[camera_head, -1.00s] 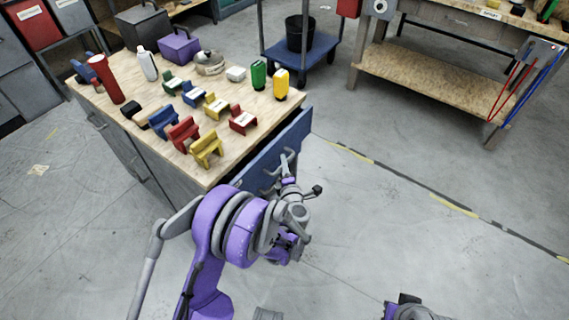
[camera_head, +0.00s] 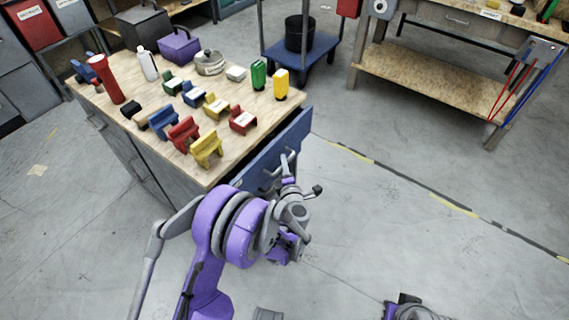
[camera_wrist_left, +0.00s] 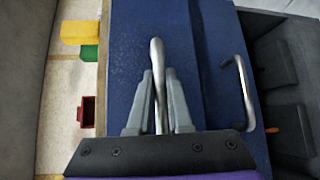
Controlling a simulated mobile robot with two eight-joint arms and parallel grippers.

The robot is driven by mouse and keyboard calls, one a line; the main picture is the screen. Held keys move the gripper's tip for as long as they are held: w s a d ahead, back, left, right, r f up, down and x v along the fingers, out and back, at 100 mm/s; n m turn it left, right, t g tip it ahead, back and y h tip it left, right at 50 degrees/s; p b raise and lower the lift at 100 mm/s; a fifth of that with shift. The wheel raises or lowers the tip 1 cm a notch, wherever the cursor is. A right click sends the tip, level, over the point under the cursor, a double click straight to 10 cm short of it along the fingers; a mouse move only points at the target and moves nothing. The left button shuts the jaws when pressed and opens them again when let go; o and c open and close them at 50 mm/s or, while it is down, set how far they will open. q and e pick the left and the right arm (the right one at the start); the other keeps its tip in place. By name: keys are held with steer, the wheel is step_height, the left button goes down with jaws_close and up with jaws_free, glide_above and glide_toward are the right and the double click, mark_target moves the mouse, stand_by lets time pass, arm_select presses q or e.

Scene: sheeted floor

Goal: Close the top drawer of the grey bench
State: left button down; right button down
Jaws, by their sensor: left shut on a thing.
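The grey bench (camera_head: 150,165) stands at the left with a pale wooden top. The top drawer (camera_head: 258,172) has a blue front on the bench's right side, just under the top. In the left wrist view this drawer front (camera_wrist_left: 128,60) has a long metal bar handle (camera_wrist_left: 157,55). My left gripper (camera_head: 287,183) is at this front; in the wrist view its fingers (camera_wrist_left: 159,90) are closed around the handle. How far the drawer stands out is hard to tell.
A second blue front with its own handle (camera_wrist_left: 240,92) lies beside it in the wrist view. Coloured bins (camera_head: 183,132), bottles (camera_head: 148,65) and a pot (camera_head: 209,63) stand on the bench top. A blue trolley (camera_head: 301,55) stands behind. The floor (camera_head: 380,215) to the right is open.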

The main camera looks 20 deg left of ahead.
mark_target(274, 158)
arm_select(q)
steer(key=a, duration=0.2)
steer(key=w+a, duration=0.1)
steer(key=a, duration=0.1)
steer(key=shift+w+b, duration=0.2)
steer(key=shift+b, duration=0.15)
steer(key=c, duration=0.9)
jaws_free()
steer(key=shift+a, duration=0.1)
steer(key=shift+o, duration=0.2)
steer(key=shift+s, duration=0.1)
steer(key=v, duration=1)
steer(key=shift+s+d+p, duration=0.2)
steer(key=shift+d+p, duration=0.1)
steer(key=shift+p, duration=0.1)
